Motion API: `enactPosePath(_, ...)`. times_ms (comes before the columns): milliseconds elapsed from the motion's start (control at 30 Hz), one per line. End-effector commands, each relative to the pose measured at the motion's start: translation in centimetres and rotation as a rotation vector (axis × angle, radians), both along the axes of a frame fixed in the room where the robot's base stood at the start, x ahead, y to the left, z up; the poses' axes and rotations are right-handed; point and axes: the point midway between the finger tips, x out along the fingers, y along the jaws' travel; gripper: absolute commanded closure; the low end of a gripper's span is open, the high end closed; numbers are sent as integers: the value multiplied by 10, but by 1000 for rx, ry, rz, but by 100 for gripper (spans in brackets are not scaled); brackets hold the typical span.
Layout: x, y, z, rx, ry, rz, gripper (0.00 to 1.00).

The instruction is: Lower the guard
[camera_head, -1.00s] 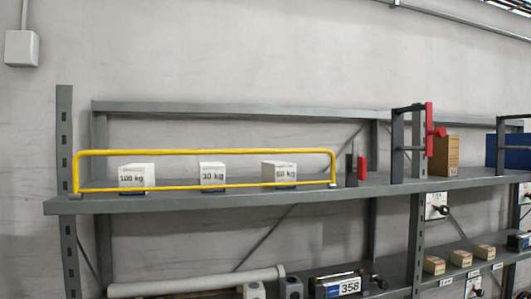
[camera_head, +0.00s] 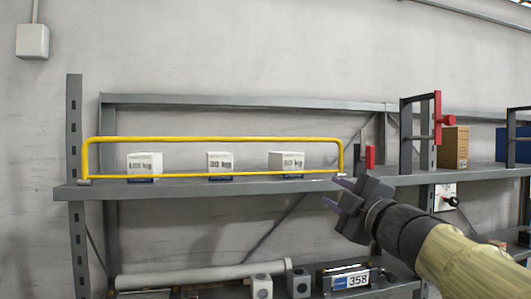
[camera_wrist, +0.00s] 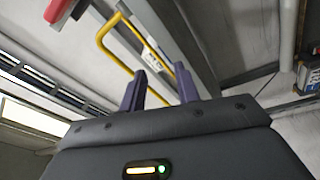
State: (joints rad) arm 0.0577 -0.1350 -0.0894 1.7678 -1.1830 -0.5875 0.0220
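The guard (camera_head: 215,139) is a yellow tubular rail standing upright along the front of the upper shelf (camera_head: 200,190). Its lower bar runs close to the shelf edge, in front of three white boxes. My gripper (camera_head: 335,193) is at the shelf's front edge, just below the guard's right end, with its fingers pointing left. The fingers are apart with nothing between them. In the wrist view the guard (camera_wrist: 100,38) shows as a yellow bent bar beyond the fingertips (camera_wrist: 157,80). I cannot tell whether a finger touches it.
White boxes (camera_head: 145,162) with labels stand behind the guard. A red block (camera_head: 370,157) and a dark upright frame with a red handle (camera_head: 438,118) stand right of it. Lower down are a pipe (camera_head: 190,274) and a device labelled 358 (camera_head: 345,281).

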Motion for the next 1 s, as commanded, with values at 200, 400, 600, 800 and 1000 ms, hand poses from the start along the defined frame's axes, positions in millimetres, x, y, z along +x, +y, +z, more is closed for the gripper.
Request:
enactPosePath(200,-52,32,69,-326,-227,167,68)
enactPosePath(400,-63,38,76,-393,-255,197,68)
enactPosePath(600,-62,38,76,-390,-254,197,68)
enactPosePath(800,-53,44,78,-389,-251,198,68)
enactPosePath(1000,-31,63,85,-388,-252,200,68)
